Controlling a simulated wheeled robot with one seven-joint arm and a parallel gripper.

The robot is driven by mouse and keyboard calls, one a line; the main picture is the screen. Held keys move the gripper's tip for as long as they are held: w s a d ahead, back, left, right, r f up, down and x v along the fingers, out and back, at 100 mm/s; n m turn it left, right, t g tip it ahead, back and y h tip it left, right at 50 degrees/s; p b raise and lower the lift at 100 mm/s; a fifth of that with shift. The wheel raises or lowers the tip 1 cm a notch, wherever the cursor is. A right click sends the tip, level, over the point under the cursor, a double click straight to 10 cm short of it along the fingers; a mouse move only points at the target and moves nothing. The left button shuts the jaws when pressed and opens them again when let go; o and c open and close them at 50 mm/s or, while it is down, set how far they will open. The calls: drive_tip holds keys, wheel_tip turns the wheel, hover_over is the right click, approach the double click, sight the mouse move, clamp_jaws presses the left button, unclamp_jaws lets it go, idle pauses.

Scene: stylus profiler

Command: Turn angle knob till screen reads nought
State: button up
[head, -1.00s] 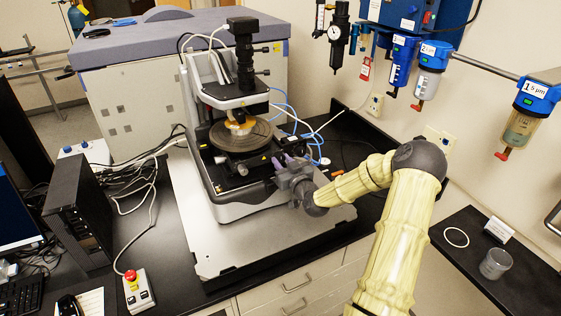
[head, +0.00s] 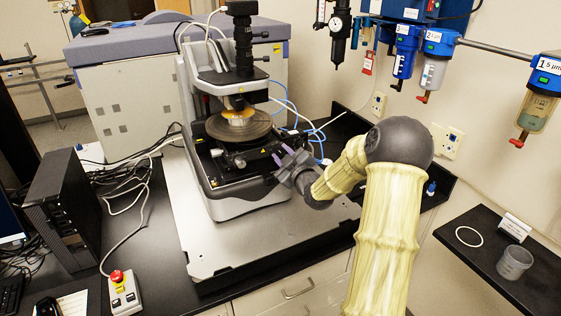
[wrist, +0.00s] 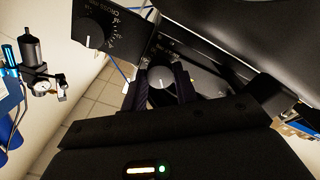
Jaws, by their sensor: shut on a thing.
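My gripper (head: 280,157) is at the right side of the profiler's round stage (head: 238,128). In the wrist view, its two dark fingers (wrist: 162,92) close around a dark round knob (wrist: 160,78) with a white pointer line. That knob's label is not visible, so I cannot confirm by print that it is the angle knob. A second dial knob (wrist: 90,27), with a scale and lettering starting "CROSS", is apart at the upper left. A monitor (head: 10,212) shows only partly at the left edge of the head view; no reading is legible.
The profiler (head: 240,205) stands on a grey plate (head: 215,258) on the black bench. A control box with a red button (head: 121,283) and a black computer (head: 62,210) are at left. Filters (head: 437,60) hang on the right wall. A clear cup (head: 514,262) sits on a shelf.

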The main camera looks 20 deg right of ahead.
drive_tip(key=shift+f+n+b, duration=0.3)
drive_tip(key=shift+n+b, duration=0.3)
drive_tip(key=shift+b, duration=0.6)
drive_tip(key=n+b, duration=0.6)
drive_tip(key=b, duration=0.3)
drive_tip(key=shift+r, duration=0.3)
drive_tip(key=o, duration=1.1)
drive_tip(key=s+b, duration=0.2)
drive_tip(key=s, duration=0.6)
drive_tip(key=shift+d, duration=0.15)
